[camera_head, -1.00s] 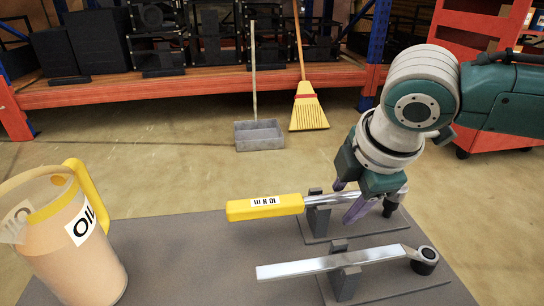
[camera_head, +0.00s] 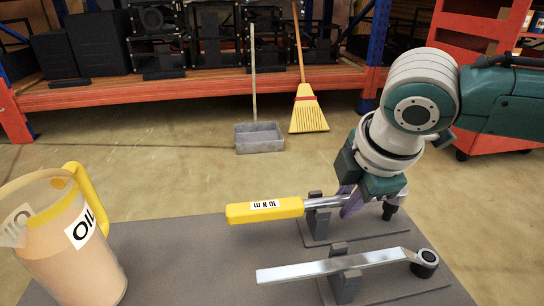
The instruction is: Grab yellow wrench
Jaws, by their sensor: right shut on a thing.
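The yellow wrench (camera_head: 266,210) has a yellow handle marked "10 N m" and a metal shaft. It lies across a grey stand on the grey table, its handle pointing left. My right gripper (camera_head: 350,203) comes down from the upper right and is shut on the metal shaft, just right of the stand's upright. The wrench's dark head end (camera_head: 389,210) shows right of the fingers. Part of the shaft is hidden by the gripper. My left gripper is not in view.
A silver wrench (camera_head: 330,265) lies on a second stand in front. An oil jug (camera_head: 75,245) with a yellow handle stands on the grey table (camera_head: 180,260) at left. A broom (camera_head: 307,110), a dustpan (camera_head: 258,137) and a loaded shelf are behind.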

